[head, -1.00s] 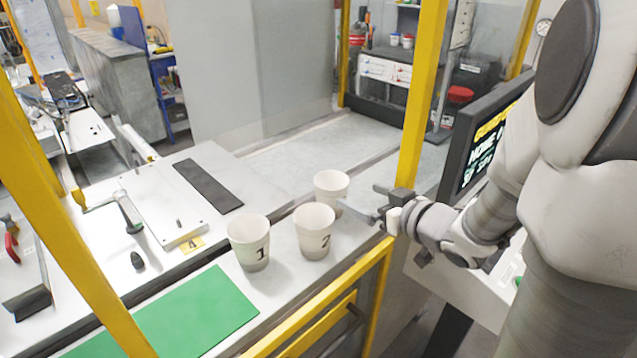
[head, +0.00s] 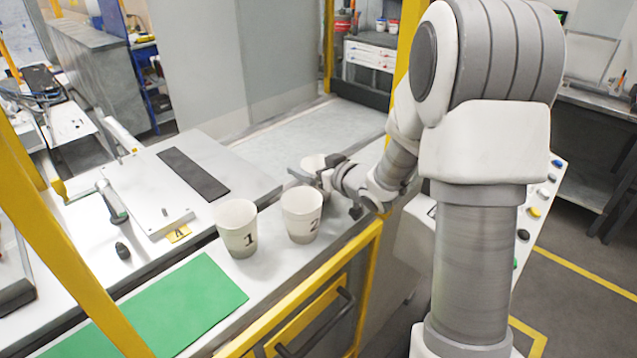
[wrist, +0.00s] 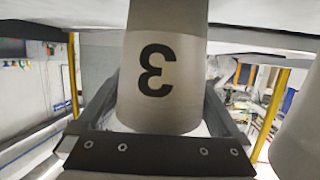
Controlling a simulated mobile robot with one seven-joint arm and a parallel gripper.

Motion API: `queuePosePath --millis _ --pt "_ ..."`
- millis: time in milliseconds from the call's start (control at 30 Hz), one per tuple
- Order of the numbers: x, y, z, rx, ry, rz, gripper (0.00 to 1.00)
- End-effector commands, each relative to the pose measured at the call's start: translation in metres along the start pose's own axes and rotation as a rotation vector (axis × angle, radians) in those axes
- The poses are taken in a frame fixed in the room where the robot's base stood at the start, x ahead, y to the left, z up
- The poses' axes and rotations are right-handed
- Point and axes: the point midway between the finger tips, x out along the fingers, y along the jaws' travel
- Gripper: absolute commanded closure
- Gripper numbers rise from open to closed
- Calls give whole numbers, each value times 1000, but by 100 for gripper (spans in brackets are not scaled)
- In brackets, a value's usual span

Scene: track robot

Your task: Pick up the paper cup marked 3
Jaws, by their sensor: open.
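The paper cup marked 3 (wrist: 162,75) fills the middle of the wrist view, its number upside down there. My open gripper (wrist: 155,105) has one finger on each side of this cup; I cannot tell whether they touch it. In the head view the rear cup (head: 313,162) is mostly hidden behind my gripper (head: 318,178) and the cup marked 2. The cup marked 2 (head: 302,214) and the cup marked 1 (head: 237,228) stand upright in front on the white counter.
A green mat (head: 150,310) lies at the front left of the counter. A white fixture plate with a crank handle (head: 112,203) is at the left. Yellow frame rails (head: 318,290) run along the counter's near edge. A dark strip (head: 193,175) lies behind.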

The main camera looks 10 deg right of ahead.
Motion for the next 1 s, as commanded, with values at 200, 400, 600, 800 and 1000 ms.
queuePosePath --millis 200,400,600,800,1000 --pt "4 0 0 0 0 1 0" --pt "4 0 0 0 -1 1 23" --pt "4 0 0 0 -1 1 57" --pt "4 0 -1 0 0 1 57" --pt "-4 1 -25 -2 4 2 57"
